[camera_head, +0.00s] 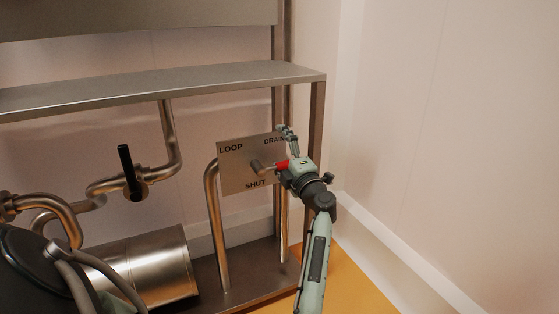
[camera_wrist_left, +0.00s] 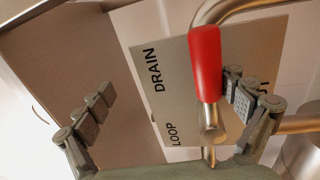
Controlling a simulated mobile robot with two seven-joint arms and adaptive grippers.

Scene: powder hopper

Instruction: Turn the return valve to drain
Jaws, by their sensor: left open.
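The return valve has a red handle (camera_head: 282,165) on a metal hub (camera_head: 257,168) in front of a plate (camera_head: 234,177) marked LOOP, DRAIN and SHUT. In the head view the handle points right, below the word DRAIN. My left gripper (camera_head: 289,151) is at the handle's outer end, partly hiding it and the plate's right edge. In the left wrist view the gripper (camera_wrist_left: 168,84) is open. The red handle (camera_wrist_left: 205,65) shows between its fingers, close to the right finger; I cannot tell whether they touch. My right gripper is not in view.
A metal shelf (camera_head: 170,84) runs above the plate. A steel pipe (camera_head: 212,230) rises beside the plate. A black-handled valve (camera_head: 129,170) and a steel cylinder (camera_head: 150,268) are farther left. A frame post (camera_head: 317,125) stands close to my left gripper. The wall at right is bare.

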